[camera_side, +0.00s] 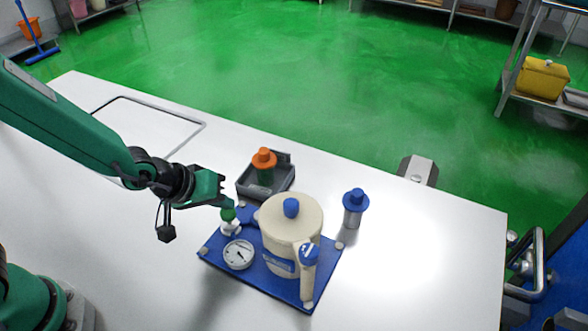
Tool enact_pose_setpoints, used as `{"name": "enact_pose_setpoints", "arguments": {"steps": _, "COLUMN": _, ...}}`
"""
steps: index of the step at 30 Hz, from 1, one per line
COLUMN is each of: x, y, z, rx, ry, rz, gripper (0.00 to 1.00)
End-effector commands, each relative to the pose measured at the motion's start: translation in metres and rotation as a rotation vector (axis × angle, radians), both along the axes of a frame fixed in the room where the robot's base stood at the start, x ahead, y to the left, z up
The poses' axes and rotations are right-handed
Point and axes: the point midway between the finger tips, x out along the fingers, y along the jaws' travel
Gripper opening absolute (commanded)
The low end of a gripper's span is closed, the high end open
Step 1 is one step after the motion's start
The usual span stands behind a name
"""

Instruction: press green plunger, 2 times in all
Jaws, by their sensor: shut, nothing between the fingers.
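The green plunger (228,215) is a small green knob on a white-and-clear base (230,230).
A cream pot (290,225) with a blue knob, a round gauge (238,254) and a blue-topped cream handle (309,270) share the plate. Behind are a grey tray (250,183) holding an orange-capped bottle (264,162) and, right, a blue-capped container (354,208). The right tabletop is clear.

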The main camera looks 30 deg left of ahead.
Motion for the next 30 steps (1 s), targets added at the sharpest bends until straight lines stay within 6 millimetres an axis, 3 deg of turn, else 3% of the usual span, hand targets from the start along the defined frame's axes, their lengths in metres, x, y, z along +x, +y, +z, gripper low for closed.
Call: {"name": "enact_pose_setpoints", "arguments": {"steps": 30, "x": 0.0001, "y": -0.0001, "z": -0.0063, "rx": 0.0, "ry": 0.0, "rz": 0.0, "gripper": 0.0}}
